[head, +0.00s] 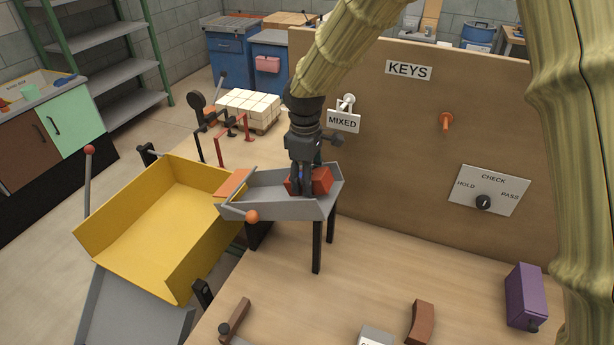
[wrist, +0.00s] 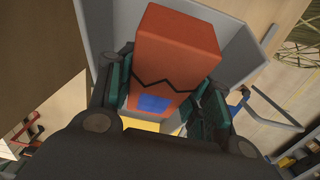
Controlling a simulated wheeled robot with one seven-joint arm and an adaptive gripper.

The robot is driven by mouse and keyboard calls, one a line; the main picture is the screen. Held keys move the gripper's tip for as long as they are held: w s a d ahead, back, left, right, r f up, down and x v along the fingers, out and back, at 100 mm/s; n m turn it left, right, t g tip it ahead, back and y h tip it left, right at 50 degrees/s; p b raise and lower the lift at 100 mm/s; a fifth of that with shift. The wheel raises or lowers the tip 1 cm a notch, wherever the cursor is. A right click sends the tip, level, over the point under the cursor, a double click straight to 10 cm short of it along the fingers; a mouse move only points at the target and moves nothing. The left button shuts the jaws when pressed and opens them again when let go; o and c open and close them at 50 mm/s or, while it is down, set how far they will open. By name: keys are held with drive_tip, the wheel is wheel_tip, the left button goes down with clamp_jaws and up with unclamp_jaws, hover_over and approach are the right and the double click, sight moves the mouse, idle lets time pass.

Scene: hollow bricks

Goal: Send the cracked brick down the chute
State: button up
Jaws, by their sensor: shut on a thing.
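The cracked brick (wrist: 178,50) is orange-red with a black zigzag crack line and a blue patch, seen close up in the wrist view. In the head view the brick (head: 321,181) is at the upper part of the grey chute (head: 270,204), which stands on dark legs. My gripper (head: 302,188) points down and is shut on the brick, with a finger on each side of it in the wrist view (wrist: 160,95). The brick is within the chute's walls; I cannot tell if it touches the floor of the chute. An orange flap (head: 234,183) is at the chute's left end.
A yellow tray (head: 160,215) lies left of the chute, with a red-knobbed lever (head: 89,150) beside it. A board with a KEYS sign (head: 408,70) and a dial plate (head: 487,190) stands behind.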

drive_tip(key=shift+s+f, duration=0.1)
drive_tip(key=shift+s, duration=0.05)
drive_tip(key=o, duration=1.5)
